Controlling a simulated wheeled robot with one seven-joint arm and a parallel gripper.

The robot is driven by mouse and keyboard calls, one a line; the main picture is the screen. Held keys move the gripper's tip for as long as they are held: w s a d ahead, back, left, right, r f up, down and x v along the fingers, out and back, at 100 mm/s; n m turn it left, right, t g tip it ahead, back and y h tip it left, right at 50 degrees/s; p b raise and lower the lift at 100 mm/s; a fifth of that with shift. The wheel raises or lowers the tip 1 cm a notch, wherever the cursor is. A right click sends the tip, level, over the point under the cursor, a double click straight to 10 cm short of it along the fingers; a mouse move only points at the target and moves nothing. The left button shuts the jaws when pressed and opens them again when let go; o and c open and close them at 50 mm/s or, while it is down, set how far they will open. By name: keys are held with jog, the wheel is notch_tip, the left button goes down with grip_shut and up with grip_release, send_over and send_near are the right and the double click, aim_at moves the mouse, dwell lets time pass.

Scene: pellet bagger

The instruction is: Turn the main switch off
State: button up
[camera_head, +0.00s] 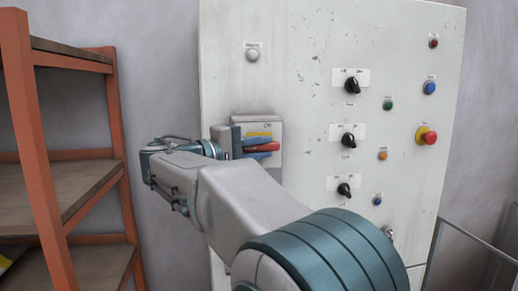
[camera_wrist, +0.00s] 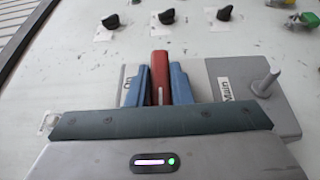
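The main switch is a grey box (camera_head: 269,127) on the left part of a white panel, with an "On" label near its top. Its red handle (camera_head: 263,147) sticks out from it; in the wrist view the red handle (camera_wrist: 160,75) stands between the two blue fingers. My gripper (camera_wrist: 160,88) is at the switch, with a finger close against each side of the handle and no clear gap. A grey plate with a "Main" label (camera_wrist: 227,90) and a short grey lever (camera_wrist: 267,82) is beside it. My arm hides the lower part of the switch in the head view.
Black knobs (camera_head: 348,139), small coloured buttons and a red stop button (camera_head: 428,136) are on the panel (camera_head: 305,40) to the right. An orange shelf rack (camera_head: 40,130) stands at left. A low rail (camera_head: 470,230) is at lower right.

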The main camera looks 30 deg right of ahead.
jog(key=o, duration=0.4)
jog(key=shift+w+r, duration=0.1)
jog(key=shift+r, duration=0.05)
jog(key=shift+c, duration=0.2)
jog(key=shift+w, duration=0.1)
jog(key=s+a+b, duration=0.1)
jog(key=a, duration=1.3)
jog(key=shift+s+f, duration=0.2)
jog(key=shift+s, duration=0.1)
